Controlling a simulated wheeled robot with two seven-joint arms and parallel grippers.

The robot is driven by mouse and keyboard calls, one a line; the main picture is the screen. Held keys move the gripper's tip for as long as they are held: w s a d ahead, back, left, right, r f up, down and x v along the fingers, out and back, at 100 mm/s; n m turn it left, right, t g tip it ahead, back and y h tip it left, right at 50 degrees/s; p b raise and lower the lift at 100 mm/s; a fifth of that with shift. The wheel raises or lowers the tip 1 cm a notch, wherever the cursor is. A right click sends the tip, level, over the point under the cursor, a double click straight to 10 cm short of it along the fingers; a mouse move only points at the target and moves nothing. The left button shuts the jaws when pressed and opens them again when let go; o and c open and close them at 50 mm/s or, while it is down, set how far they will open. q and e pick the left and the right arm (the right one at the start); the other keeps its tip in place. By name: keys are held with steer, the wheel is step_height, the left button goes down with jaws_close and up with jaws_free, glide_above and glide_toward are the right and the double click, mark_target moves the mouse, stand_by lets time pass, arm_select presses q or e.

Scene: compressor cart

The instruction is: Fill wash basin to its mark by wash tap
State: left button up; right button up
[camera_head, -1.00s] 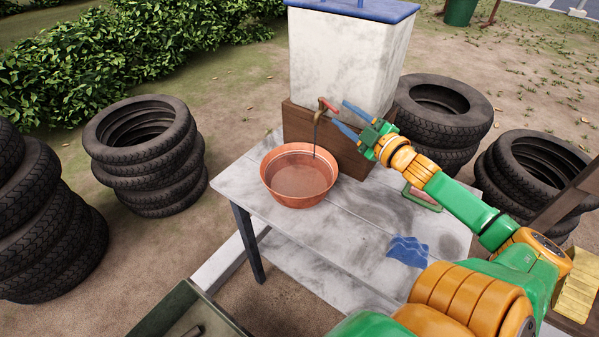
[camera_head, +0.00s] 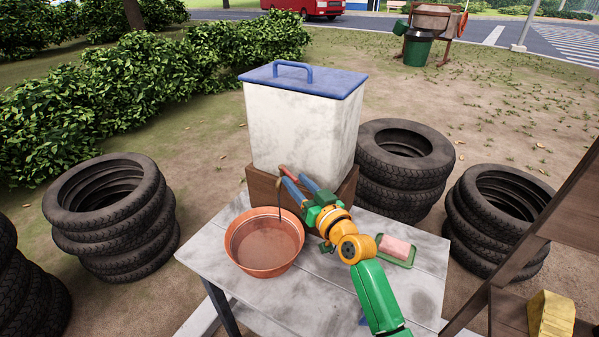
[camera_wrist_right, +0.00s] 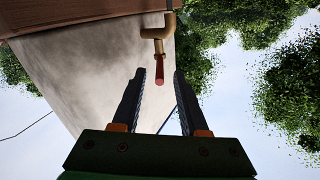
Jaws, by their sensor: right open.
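The orange-brown wash basin (camera_head: 243,256) stands upright on the grey table, below the thin spout of the wash tap (camera_head: 281,197). I cannot tell the water level in it, and no stream shows. My left gripper is out of view.
The white tank (camera_head: 299,132) with a blue lid stands on the wooden base at the table's back. A pink block in a green dish (camera_head: 397,250) lies right of my arm. Tyre stacks (camera_head: 112,215) flank the table (camera_head: 219,267). A wooden frame stands at right.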

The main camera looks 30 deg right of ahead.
mark_target(292, 175)
steer(key=shift+w+a, duration=0.1)
steer(key=shift+w, duration=1)
steer(key=shift+w+f, duration=0.15)
steer(key=shift+w, duration=0.4)
steer(key=shift+s, duration=0.15)
jaws_close()
